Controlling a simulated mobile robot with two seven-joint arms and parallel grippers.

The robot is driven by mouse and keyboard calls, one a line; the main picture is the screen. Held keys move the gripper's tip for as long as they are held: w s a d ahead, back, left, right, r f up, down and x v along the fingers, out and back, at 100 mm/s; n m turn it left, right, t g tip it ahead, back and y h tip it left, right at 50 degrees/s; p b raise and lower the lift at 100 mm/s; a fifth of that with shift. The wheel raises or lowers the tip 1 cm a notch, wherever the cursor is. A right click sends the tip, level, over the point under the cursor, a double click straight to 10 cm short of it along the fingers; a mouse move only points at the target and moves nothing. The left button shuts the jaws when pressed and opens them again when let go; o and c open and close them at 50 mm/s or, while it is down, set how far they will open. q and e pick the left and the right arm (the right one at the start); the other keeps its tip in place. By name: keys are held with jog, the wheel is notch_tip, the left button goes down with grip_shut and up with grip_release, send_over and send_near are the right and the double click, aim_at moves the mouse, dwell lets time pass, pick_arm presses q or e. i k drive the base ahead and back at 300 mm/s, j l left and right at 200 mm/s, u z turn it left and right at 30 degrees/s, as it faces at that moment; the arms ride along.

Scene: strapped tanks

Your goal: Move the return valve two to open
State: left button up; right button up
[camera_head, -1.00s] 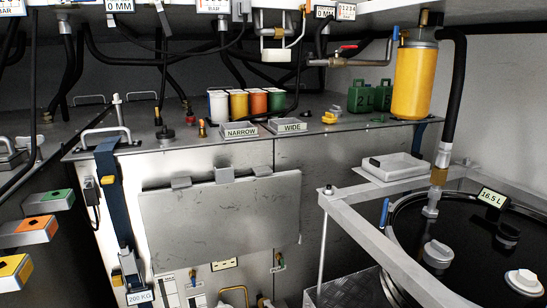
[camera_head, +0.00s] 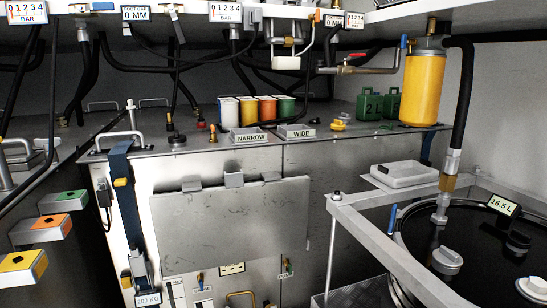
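No valve in the head view carries a label I can read as return valve two. A pipe valve (camera_head: 348,70) with a red lever (camera_head: 356,55) sits at the upper right, beside a yellow cylinder (camera_head: 424,88). A small blue lever (camera_head: 404,42) stands upright at the pipe's end by that cylinder. Neither of my grippers is in view.
A grey metal cabinet (camera_head: 235,222) fills the middle, with coloured pots (camera_head: 266,108) and NARROW and WIDE trays on top. A black drum (camera_head: 470,245) behind a grey rail (camera_head: 385,248) stands at right. Colour-marked blocks (camera_head: 40,230) project at left. Black hoses hang above.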

aim_at(179, 33)
jog(key=i, duration=0.45)
jog(key=u, duration=1)
jog(key=i, duration=0.1)
